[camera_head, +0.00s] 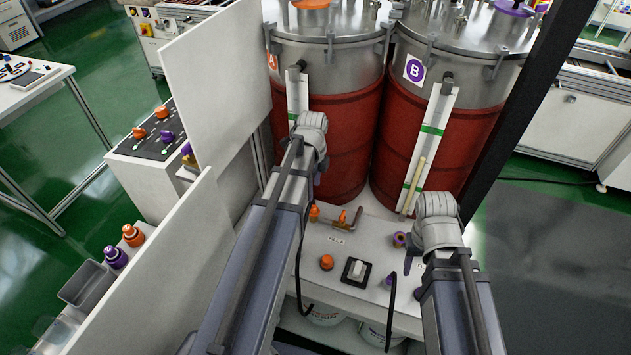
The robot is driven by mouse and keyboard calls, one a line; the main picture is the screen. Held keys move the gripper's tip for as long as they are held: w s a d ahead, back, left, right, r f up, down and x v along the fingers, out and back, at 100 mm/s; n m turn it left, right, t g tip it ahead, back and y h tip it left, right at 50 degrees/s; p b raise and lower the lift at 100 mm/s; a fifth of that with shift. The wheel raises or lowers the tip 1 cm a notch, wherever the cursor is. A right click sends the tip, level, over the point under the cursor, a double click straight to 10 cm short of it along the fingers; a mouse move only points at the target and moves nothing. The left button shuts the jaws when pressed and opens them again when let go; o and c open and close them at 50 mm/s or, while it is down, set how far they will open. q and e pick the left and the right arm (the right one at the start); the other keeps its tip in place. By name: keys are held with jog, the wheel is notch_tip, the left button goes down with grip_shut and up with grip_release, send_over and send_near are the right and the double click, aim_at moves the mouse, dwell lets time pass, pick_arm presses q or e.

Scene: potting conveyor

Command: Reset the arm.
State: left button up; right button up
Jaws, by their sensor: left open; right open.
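My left arm comes up from the bottom middle, and its pale grey wrist is bent over in front of the left red drum (340,135). My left gripper (319,170) points down there, mostly hidden behind the wrist; it is open, with nothing seen in it. My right arm comes in from the lower right, its wrist bent over at the right end of the white bench (335,250). My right gripper (411,258) points down beside a purple fitting (399,239); only a dark finger shows. It is open, and I see nothing held.
A second red drum (430,140), labelled B, stands behind my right wrist. The bench holds a black-and-white switch (355,271) and an orange knob (326,262). White panels (215,85) stand left of my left arm. A dark post (515,110) rises at the right.

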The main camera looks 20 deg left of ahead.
pick_arm(q)
jog(key=s+d+n, duration=0.6)
jog(key=s+d, duration=0.1)
jog(key=d, duration=0.3)
jog(key=s+d+n+y, duration=0.1)
jog(key=s+d+n, duration=0.5)
jog(key=d, duration=0.5)
jog(key=shift+s+d+n, duration=0.2)
jog(key=shift+s+n, duration=0.15)
jog(key=shift+n, duration=0.45)
